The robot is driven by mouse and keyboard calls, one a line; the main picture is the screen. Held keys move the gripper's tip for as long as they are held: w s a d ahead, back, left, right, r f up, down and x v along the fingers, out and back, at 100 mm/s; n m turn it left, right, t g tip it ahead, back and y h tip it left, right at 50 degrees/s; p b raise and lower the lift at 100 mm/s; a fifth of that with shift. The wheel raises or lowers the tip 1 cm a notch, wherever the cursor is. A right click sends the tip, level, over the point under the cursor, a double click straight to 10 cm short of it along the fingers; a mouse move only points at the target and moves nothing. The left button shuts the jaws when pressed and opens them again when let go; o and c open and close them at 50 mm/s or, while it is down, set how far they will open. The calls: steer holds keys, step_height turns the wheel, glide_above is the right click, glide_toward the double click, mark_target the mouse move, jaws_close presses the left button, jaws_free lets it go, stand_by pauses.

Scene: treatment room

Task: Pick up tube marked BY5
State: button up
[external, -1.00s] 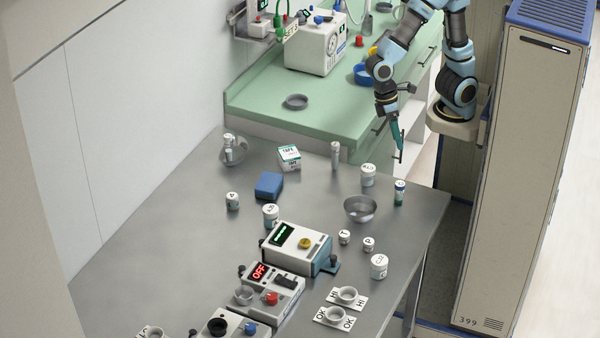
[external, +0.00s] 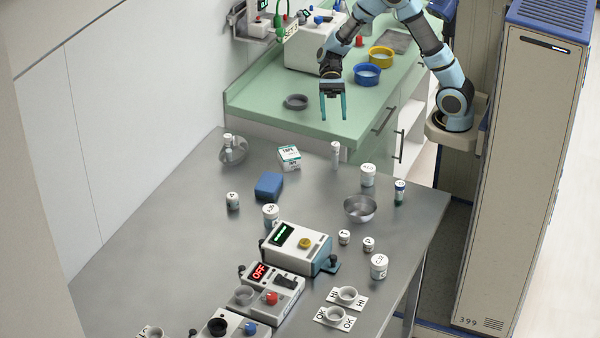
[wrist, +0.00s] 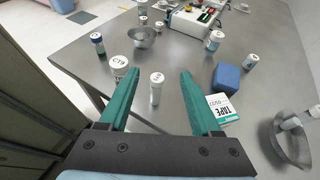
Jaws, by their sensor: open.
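No marking BY5 can be read in either view. A slim white-capped tube (external: 336,155) stands upright near the back edge of the steel table; in the wrist view the tube (wrist: 156,92) shows between my fingers, beyond them. Another white-capped tube (external: 228,143) is in a grey bowl at the back left, partly seen in the wrist view (wrist: 291,123). My gripper (external: 333,108) is open and empty, fingers down above the green counter; it frames the wrist view (wrist: 157,80).
A white jar (external: 368,176), marked CT9 in the wrist view (wrist: 119,66), stands right of the slim tube. A tape box (external: 289,157) and blue block (external: 269,185) lie to its left, a metal bowl (external: 360,209) in front. Devices (external: 297,248) occupy the table's middle.

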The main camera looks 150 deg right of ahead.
glide_toward(335, 153)
steer(key=p+x, duration=0.2)
steer(key=x, duration=1)
steer(key=shift+s, duration=0.1)
jaws_close()
stand_by(0.3)
